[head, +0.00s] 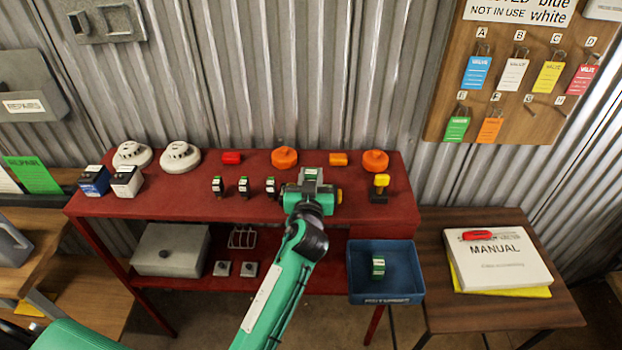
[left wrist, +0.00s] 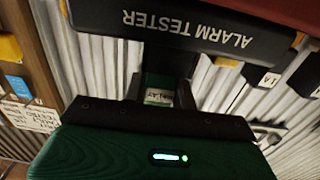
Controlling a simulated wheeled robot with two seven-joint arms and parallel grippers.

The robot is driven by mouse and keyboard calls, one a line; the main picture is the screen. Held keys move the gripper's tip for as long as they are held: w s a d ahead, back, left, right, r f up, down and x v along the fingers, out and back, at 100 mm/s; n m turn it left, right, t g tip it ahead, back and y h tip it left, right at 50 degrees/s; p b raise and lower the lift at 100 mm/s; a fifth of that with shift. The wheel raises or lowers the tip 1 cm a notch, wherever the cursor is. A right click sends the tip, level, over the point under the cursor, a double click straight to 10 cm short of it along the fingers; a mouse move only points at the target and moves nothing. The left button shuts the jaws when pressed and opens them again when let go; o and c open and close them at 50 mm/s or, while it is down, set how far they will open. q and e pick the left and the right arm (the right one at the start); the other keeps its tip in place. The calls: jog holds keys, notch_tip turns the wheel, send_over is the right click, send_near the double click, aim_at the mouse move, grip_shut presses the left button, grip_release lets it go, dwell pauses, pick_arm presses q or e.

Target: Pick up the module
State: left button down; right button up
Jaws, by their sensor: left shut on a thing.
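My left gripper (head: 311,181) is over the right half of the red table and shut on a small green module with a white label (head: 311,172). In the left wrist view the module (left wrist: 160,97) sits between the two fingers; its label is only partly legible. Whether it touches the table cannot be told. A row of three similar dark modules with white and green labels (head: 244,187) stands just left of the gripper. Another green module (head: 378,266) lies in the blue tray (head: 386,298). My right gripper is not in view.
A black alarm tester (left wrist: 190,27) is close to the fingers in the left wrist view. Smoke detectors (head: 180,157), orange domes (head: 284,158) and a yellow-topped black device (head: 379,190) stand on the table (head: 130,204). A manual (head: 497,262) lies on the right-hand table.

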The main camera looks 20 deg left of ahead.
pick_arm(q)
jog(key=shift+r, duration=0.65)
notch_tip(320, 180, up, 18)
jog(key=b, duration=0.1)
notch_tip(320, 180, up, 5)
jog(key=p, duration=0.4)
send_over(311, 172)
jog(key=shift+r, duration=0.1)
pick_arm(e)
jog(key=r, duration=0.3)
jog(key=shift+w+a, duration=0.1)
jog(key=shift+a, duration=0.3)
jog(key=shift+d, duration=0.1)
